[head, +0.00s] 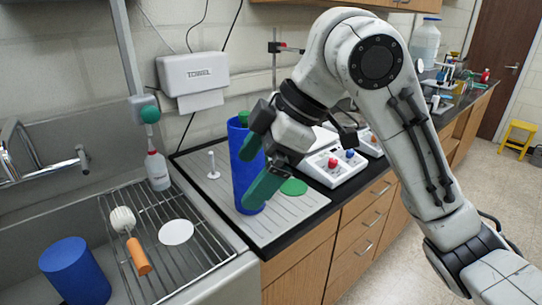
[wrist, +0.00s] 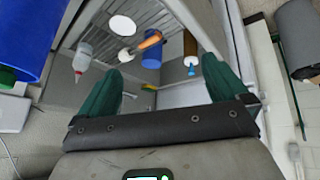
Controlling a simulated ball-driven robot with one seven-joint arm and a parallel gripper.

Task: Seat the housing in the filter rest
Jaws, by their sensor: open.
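A tall blue cylinder (head: 246,175), the likely housing, stands upright on the ribbed drainboard, with a green piece (head: 244,118) at its top. It also shows at the upper left of the wrist view (wrist: 22,35). My gripper (head: 262,160) has green fingers, open and empty. In the head view they overlap the cylinder's right side; in the wrist view the cylinder lies outside the left finger, so it is not between them. A shorter blue cylinder (head: 75,272) stands in the sink. I cannot tell which thing is the filter rest; a flat green disc (head: 293,187) lies right of the tall cylinder.
A drying rack (head: 200,245) holds a white disc (head: 176,232) and an orange-handled brush (head: 138,257). A squeeze bottle (head: 157,170) stands behind it. A small white post (head: 212,165) stands left of the tall cylinder. White instruments (head: 335,168) stand to the right.

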